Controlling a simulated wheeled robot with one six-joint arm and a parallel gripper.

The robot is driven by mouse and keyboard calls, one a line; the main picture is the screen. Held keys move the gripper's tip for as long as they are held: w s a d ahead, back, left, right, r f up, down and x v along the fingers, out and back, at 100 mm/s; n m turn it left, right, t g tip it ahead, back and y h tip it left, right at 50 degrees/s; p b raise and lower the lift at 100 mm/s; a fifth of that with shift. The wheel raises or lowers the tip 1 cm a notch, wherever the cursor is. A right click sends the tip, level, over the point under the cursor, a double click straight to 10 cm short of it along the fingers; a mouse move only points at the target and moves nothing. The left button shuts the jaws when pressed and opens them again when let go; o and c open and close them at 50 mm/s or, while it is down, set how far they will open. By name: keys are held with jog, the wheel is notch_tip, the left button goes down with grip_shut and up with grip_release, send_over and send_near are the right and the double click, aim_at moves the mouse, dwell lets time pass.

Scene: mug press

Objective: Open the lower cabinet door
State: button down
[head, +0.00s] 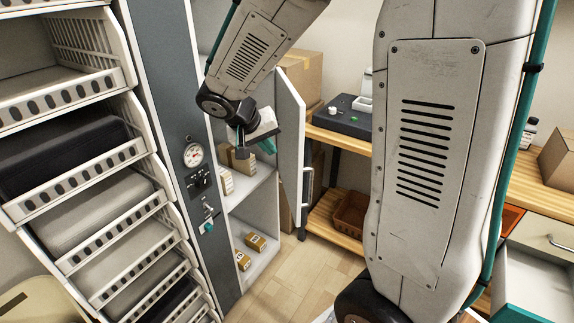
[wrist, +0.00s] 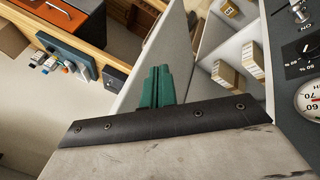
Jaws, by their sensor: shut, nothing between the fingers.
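The cabinet door (head: 291,150) is white and stands swung well open, with its handle (head: 307,188) on the side facing right. It also shows in the wrist view as a pale panel (wrist: 178,58). The open cabinet (head: 234,222) has shelves holding small cardboard boxes (head: 255,241). My gripper (head: 266,144) is in front of the opening, on the inner side of the door. Its teal fingers are together and empty in the wrist view (wrist: 157,87), overlapping the door panel there. I cannot tell whether they touch it.
A grey panel with a gauge (head: 193,155) and knobs stands left of the opening. White slatted bins (head: 95,165) fill the left. A wooden bench (head: 340,138) with a dark device (head: 345,118) is behind the door, a brown basket (head: 351,213) below. Some floor (head: 290,270) is clear.

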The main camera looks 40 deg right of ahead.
jog(key=w+f, duration=0.5)
jog(key=w, duration=0.1)
send_near(293, 171)
jog(key=shift+t+h, duration=0.3)
jog(key=shift+h, duration=0.1)
jog(key=shift+s+a+f+x, duration=0.1)
jog(key=shift+s+x, duration=0.05)
jog(key=shift+x, duration=0.9)
jog(key=shift+s+a+f+x, duration=0.1)
jog(key=shift+s+x, duration=0.05)
jog(key=shift+x, duration=0.85)
